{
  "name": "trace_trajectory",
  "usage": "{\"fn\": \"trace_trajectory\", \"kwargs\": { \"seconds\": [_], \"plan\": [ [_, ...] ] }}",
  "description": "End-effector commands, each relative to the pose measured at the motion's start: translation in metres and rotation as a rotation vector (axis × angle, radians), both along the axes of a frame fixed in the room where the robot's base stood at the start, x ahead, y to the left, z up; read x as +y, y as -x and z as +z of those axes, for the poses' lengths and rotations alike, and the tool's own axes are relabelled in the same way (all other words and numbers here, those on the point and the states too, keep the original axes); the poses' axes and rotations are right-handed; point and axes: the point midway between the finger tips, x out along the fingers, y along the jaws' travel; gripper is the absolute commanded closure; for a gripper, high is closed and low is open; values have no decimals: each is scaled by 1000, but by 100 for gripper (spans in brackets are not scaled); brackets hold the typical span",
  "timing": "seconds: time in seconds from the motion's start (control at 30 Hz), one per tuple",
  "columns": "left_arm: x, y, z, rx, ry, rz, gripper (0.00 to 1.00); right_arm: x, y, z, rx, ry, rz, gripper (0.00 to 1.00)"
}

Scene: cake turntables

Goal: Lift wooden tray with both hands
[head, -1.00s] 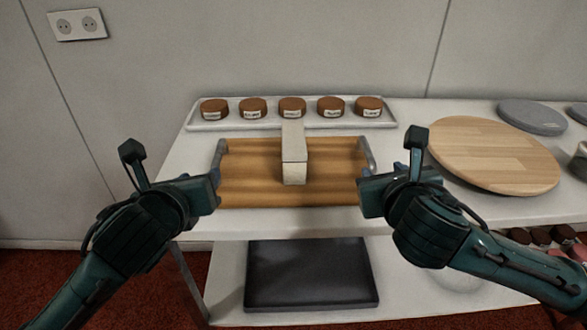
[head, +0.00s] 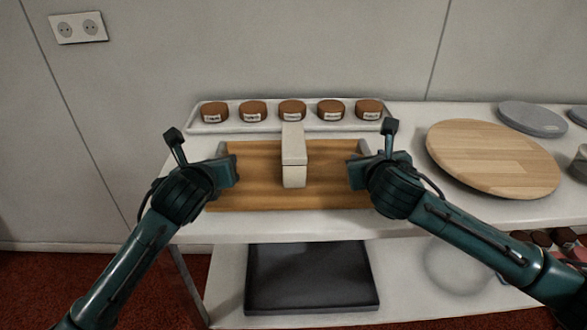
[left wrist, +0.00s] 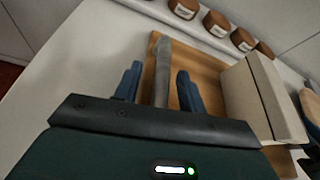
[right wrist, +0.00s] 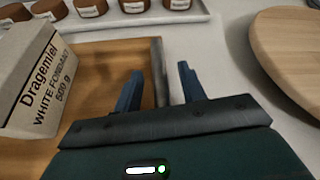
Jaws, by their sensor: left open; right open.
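The wooden tray (head: 265,190) lies on the white table, with a grey handle at each short side. A white box (head: 294,172) stands on it near the middle; the right wrist view shows its label, "Dragemiel white fondant". My left gripper (head: 236,170) is at the left side of the tray. In the left wrist view its open fingers (left wrist: 156,85) stand on either side of the left handle (left wrist: 162,75). My right gripper (head: 352,172) is at the right side. In the right wrist view its open fingers (right wrist: 160,88) stand on either side of the right handle (right wrist: 159,70).
A white tray (head: 290,126) with several brown labelled jars stands behind the wooden tray. A round wooden board (head: 490,160) and a grey disc (head: 532,118) are to the right. A dark tray (head: 310,280) lies on the lower shelf.

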Motion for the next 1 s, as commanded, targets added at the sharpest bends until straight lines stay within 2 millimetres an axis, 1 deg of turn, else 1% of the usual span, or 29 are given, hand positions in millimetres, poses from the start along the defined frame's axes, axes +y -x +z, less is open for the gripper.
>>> {"fn": "trace_trajectory", "kwargs": {
  "seconds": [0.1,0.2,0.47,0.9,0.97,1.0],
  "plan": [
    [-1,-8,-3,0,2,0,59,0,-8,-3,0,0,0,59],
    [-1,-11,-4,-1,1,1,59,0,-11,-4,-1,0,1,59],
    [-1,-12,-4,-1,0,-1,59,-1,-12,-4,-1,0,1,59],
    [-1,-11,-5,0,0,-1,95,-1,-11,-5,0,0,0,95],
    [-1,-11,-5,0,0,-1,99,-1,-11,-5,0,0,0,100],
    [-1,-11,-5,0,0,-1,100,-1,-11,-5,0,0,0,100]
  ]
}}
